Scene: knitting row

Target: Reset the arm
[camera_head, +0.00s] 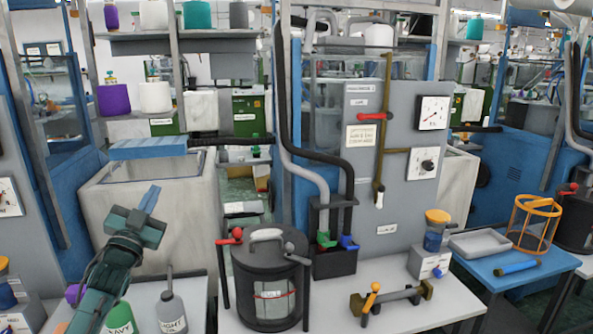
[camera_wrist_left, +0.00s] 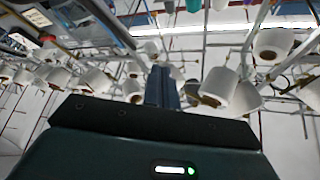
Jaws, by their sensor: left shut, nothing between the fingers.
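My left arm rises from the bottom left in the head view. Its dark green left gripper (camera_head: 150,197) points upward in front of the large pale bin, with its fingers together and nothing between them. In the left wrist view the closed fingers (camera_wrist_left: 163,86) stand upright in the middle, beyond the dark gripper body, against a background of overhead racks. My right gripper is not in view.
A black lidded pot (camera_head: 268,290) stands on the white table, right of my left arm. Bottles, one a grey squeeze bottle (camera_head: 171,312), stand close to the arm. A pale bin (camera_head: 185,220) is behind the gripper. A blue table (camera_head: 500,282) is at right.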

